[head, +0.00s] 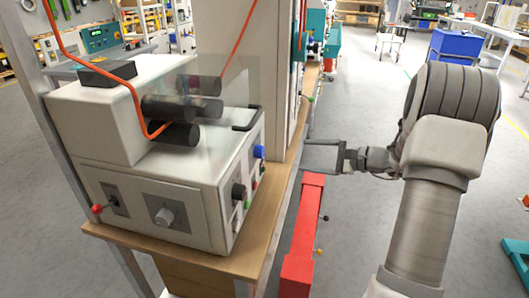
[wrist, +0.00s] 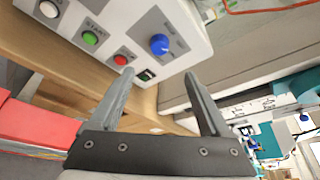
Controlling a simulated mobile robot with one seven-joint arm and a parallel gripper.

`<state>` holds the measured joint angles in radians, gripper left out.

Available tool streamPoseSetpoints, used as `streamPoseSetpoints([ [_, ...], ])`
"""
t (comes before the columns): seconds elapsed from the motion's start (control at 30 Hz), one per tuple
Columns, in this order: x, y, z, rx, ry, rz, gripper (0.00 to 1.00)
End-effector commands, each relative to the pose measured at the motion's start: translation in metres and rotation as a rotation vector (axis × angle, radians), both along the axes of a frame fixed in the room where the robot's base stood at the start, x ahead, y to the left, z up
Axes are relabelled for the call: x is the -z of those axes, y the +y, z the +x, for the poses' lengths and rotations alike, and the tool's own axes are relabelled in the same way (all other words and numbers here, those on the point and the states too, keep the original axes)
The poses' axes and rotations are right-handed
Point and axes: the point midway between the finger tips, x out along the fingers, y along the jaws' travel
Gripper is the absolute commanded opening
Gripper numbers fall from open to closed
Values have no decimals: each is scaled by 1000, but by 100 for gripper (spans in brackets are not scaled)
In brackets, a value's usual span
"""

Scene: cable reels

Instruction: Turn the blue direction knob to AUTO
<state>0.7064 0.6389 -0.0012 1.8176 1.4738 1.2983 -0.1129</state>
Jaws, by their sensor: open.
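The blue knob (head: 258,152) sits on the right side panel of the white cable machine (head: 150,190), near its far corner. In the wrist view the blue knob (wrist: 160,44) is on a grey plate, ahead of the fingers and roughly midway between them. The lettering on the plate is too small to read, so I cannot tell its setting. My gripper (head: 308,157) is to the right of the knob, apart from it, with its fingers pointing at the machine. The wrist view shows my gripper (wrist: 159,75) open, with nothing between the fingers.
A green button (wrist: 90,38), a red button (wrist: 120,59) and a small dark switch (wrist: 147,75) sit near the knob. A black knob (head: 238,192) is closer on that panel. A red beam (head: 303,235) stands below my gripper.

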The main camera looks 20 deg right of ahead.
Motion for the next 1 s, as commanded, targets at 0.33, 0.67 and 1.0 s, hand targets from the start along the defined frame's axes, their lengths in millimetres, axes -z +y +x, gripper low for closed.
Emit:
streamPoseSetpoints([
  [0.33, 21, 53, 53, -5, 3, -1, 80],
  [0.67, 37, 92, 95, -3, 2, -1, 80],
  [1.0, 41, 101, 105, -1, 2, -1, 80],
])
